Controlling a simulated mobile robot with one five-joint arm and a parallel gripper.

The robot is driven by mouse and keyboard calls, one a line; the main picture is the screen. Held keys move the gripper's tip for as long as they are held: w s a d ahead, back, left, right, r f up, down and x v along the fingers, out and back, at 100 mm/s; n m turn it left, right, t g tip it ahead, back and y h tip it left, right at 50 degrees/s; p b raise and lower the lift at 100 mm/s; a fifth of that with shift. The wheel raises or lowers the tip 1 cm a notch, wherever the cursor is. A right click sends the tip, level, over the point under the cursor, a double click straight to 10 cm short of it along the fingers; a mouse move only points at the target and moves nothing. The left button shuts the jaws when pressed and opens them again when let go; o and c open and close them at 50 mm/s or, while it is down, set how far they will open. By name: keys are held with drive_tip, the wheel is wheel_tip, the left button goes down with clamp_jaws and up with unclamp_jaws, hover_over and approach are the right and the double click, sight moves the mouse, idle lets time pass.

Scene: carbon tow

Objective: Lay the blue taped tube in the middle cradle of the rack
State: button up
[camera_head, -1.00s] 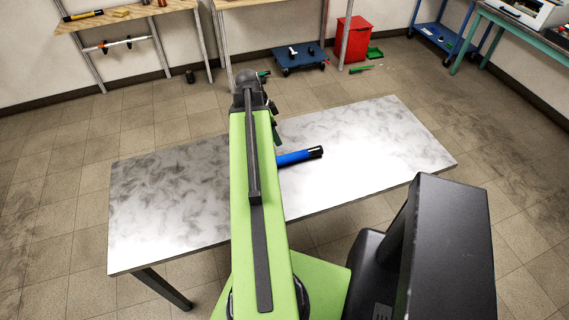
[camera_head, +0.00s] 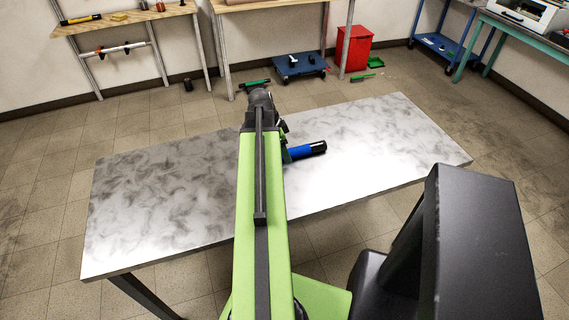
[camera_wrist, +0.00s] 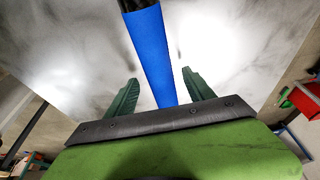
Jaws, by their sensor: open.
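The blue tube (camera_head: 306,150) with a black end lies on the grey-white marbled table (camera_head: 400,150), just right of my arm's far end. My arm hides its left part in the head view. In the wrist view the tube (camera_wrist: 150,55) runs from the top edge down between the two green fingers of my gripper (camera_wrist: 160,92). The fingers stand apart on either side of it, with a gap on each side. How far they are above the table is hard to tell. I cannot make out a rack with cradles on the table.
The rest of the tabletop is bare. Behind it are a wooden bench (camera_head: 130,17) with a rod under it, a blue dolly (camera_head: 300,66), a red bin (camera_head: 354,48) and a blue cart (camera_head: 436,40). Tiled floor between is mostly open.

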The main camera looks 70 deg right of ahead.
drive_tip(key=shift+s+d+f, duration=0.1)
drive_tip(key=shift+s+f, duration=0.05)
drive_tip(key=shift+f, duration=0.55)
drive_tip(key=shift+r, duration=0.2)
clamp_jaws()
